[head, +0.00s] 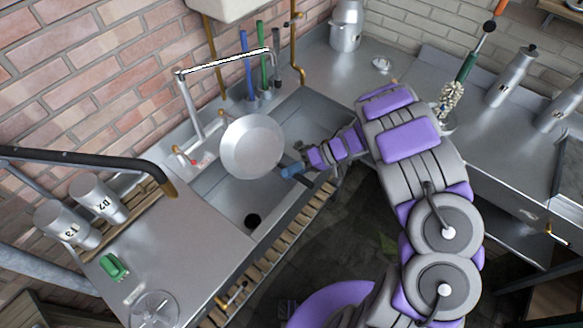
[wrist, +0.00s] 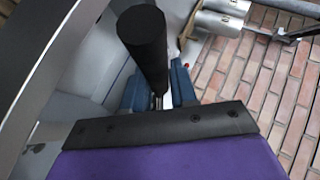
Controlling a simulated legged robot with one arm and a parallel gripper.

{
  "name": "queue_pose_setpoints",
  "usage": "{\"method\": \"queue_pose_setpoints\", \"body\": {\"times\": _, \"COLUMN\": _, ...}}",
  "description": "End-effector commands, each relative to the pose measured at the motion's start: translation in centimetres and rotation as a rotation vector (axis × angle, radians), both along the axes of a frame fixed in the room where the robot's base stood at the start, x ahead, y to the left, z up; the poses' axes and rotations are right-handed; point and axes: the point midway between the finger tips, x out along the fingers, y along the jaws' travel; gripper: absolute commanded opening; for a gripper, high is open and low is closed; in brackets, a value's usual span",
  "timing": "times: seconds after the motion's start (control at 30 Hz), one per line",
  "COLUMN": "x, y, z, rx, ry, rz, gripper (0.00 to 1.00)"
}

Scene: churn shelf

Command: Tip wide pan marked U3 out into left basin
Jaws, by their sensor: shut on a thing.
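A wide light-grey metal pan (head: 252,146) is held in the air over the sink, in front of the tap. Its round face is turned toward the head camera; no U3 mark shows, and I cannot tell its contents. The left basin (head: 232,200), with a dark drain hole, lies below and nearer than the pan. My gripper (head: 290,171) is at the pan's lower right edge, shut on its handle. In the wrist view, my blue jaws (wrist: 158,90) close around a thin metal shank below a black handle (wrist: 143,38); the pan's bowl is hard to make out.
The right basin (head: 316,117) is partly behind my arm. A tap (head: 188,105) arches over the sink from the wall side. Two marked metal canisters (head: 97,198) and a green sponge (head: 113,267) are at the left. A black rail (head: 90,157) crosses there. Brushes stand behind the sink.

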Motion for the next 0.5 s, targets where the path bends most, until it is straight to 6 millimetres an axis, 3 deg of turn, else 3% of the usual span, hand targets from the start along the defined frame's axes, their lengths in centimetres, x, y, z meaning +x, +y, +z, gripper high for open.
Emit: {"method": "queue_pose_setpoints", "body": {"times": 0.5, "x": 0.76, "y": -0.51, "z": -0.25, "rx": 0.191, "ry": 0.238, "rz": -0.001, "gripper": 0.0}}
